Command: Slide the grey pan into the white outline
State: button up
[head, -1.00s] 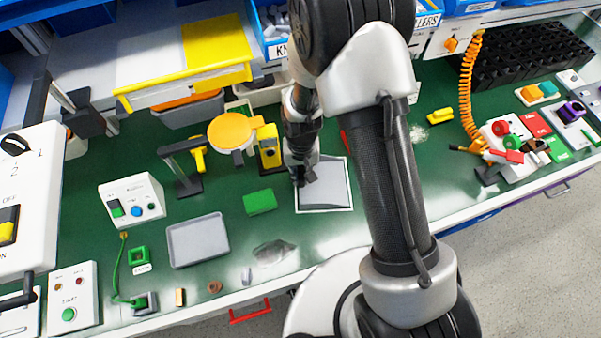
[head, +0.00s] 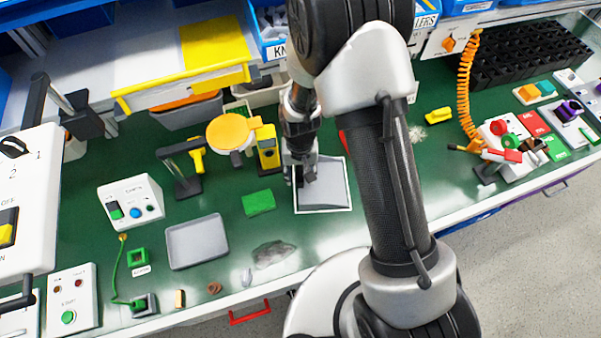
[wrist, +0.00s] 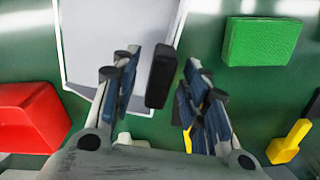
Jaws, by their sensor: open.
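The grey pan (head: 326,192) lies flat on the green bench. It appears to lie within the white outline (head: 324,210), whose front and right edges show around it. In the wrist view the pan (wrist: 115,30) fills the upper left, with the white outline (wrist: 58,45) along its left side. Its black handle (wrist: 161,76) stands between my fingers, with a gap on both sides. My gripper (head: 302,178) is open, low over the pan's left part; it also shows in the wrist view (wrist: 155,95). My gripper and arm hide part of the pan's far left.
A green block (head: 258,202) lies left of the outline, and a yellow device (head: 268,148) stands behind it. A red object (wrist: 30,118) is close by in the wrist view. A grey tray (head: 197,242) and a grey patch (head: 272,252) are to the front left.

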jog(key=r, duration=0.8)
jog(key=shift+s, duration=0.2)
jog(key=shift+r, duration=0.1)
